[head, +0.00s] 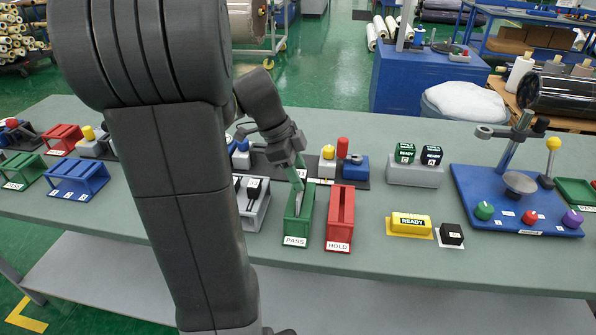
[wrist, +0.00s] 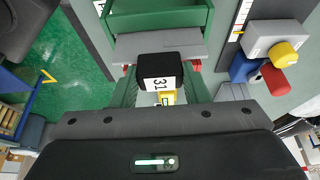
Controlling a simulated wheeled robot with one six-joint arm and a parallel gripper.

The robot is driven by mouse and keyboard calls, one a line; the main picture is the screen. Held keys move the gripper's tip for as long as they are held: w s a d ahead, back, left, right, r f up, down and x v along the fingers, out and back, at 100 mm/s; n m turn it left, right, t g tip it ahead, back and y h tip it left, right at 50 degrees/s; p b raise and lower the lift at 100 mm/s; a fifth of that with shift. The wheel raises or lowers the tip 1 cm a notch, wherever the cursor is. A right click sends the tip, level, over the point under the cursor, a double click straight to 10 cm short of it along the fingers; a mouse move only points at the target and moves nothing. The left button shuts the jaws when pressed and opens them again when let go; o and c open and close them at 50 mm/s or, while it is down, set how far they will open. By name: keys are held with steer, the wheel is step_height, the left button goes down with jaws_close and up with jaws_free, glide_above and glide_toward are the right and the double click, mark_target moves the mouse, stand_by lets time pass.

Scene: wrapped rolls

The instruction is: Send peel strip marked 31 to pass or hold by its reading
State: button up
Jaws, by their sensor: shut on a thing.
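The peel strip marked 31 (wrist: 162,77) has a black end with a white number label and a yellow part below it, in the wrist view. My gripper (wrist: 160,70) is shut on it, with a finger on each side. In the head view my gripper (head: 299,172) is over the green PASS holder (head: 294,228), and a pale piece reaches down at its slot; I cannot tell how deep. The red HOLD holder (head: 341,215) stands just right of it. A green holder (wrist: 160,18) also shows ahead of the strip in the wrist view. The reading is not legible.
A grey block with black-topped pieces (head: 252,205) stands left of PASS. Behind are a blue block (head: 355,167) and a grey block with a yellow knob (head: 327,166). A yellow READY block (head: 410,223) and a blue test stand (head: 500,205) are to the right.

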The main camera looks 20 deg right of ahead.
steer(key=shift+f+b, duration=1.8)
steer(key=shift+f, duration=0.4)
steer(key=o, duration=1.1)
steer(key=shift+c, duration=0.2)
steer(key=shift+r, duration=0.15)
steer(key=p+v, duration=0.1)
steer(key=v, duration=1.2)
steer(key=shift+r, duration=0.35)
steer(key=shift+a, duration=0.1)
